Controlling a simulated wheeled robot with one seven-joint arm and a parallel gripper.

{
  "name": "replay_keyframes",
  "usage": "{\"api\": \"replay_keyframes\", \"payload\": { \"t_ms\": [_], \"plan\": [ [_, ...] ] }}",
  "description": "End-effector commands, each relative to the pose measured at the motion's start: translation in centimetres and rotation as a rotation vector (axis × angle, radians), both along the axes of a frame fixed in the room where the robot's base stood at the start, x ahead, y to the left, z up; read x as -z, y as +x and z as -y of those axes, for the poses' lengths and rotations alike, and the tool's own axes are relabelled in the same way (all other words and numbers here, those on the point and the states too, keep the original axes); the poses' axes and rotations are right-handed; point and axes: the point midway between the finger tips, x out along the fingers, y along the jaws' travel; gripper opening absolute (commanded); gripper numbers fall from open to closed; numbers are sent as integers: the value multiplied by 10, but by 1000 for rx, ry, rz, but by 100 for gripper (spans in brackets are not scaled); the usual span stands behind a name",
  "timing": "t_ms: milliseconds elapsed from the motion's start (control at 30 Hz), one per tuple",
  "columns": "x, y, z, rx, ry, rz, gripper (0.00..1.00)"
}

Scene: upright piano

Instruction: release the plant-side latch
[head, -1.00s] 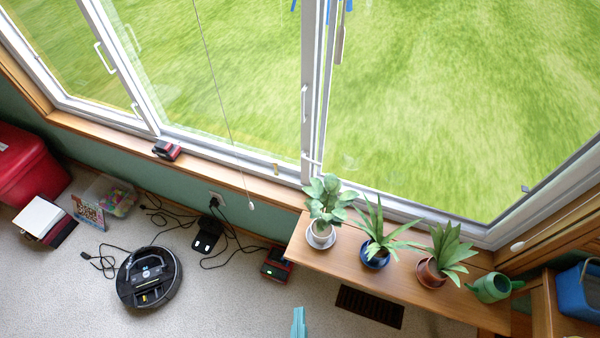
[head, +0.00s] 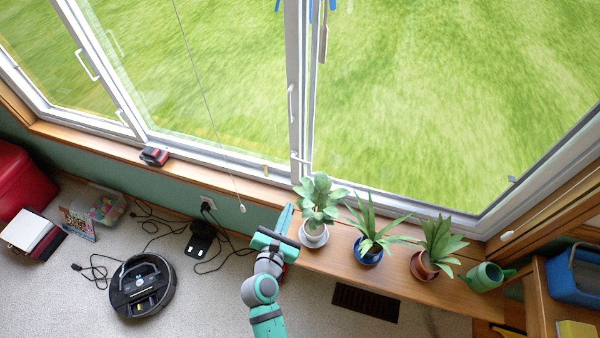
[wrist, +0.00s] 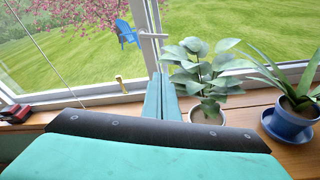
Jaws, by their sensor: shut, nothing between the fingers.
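A small white lever-like latch (head: 300,160) sits low on the window post, just behind the leafy plant in the white pot (head: 318,198). In the wrist view a white latch (wrist: 152,36) sticks out sideways from the post, above my fingertips. A small tan piece (head: 265,168) is on the lower frame to the left; it also shows in the wrist view (wrist: 121,84). My gripper (head: 288,212) is shut and empty, with its teal fingers pointing at the window. It is left of the leafy plant, apart from the latch. The fingers also show in the wrist view (wrist: 161,85).
A wooden bench (head: 340,265) holds two more potted plants (head: 369,248) (head: 425,265) and a green watering can (head: 484,277). A pull cord (head: 207,105) hangs left of the gripper. A red-black device (head: 154,156) sits on the sill. A robot vacuum (head: 142,288) and cables are on the floor.

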Motion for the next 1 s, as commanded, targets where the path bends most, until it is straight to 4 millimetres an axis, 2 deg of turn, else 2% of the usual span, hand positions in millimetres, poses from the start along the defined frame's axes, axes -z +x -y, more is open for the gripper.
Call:
{"api": "replay_keyframes", "payload": {
  "t_ms": [100, 367, 800, 1000],
  "plan": [
    [-8, 11, -1, 3, -78, -2, 0],
    [-5, 36, 5, 6, -100, -5, 0],
    [9, 112, 26, 6, -97, -4, 0],
    [-7, 130, 36, 6, -95, -4, 0]
  ]
}}
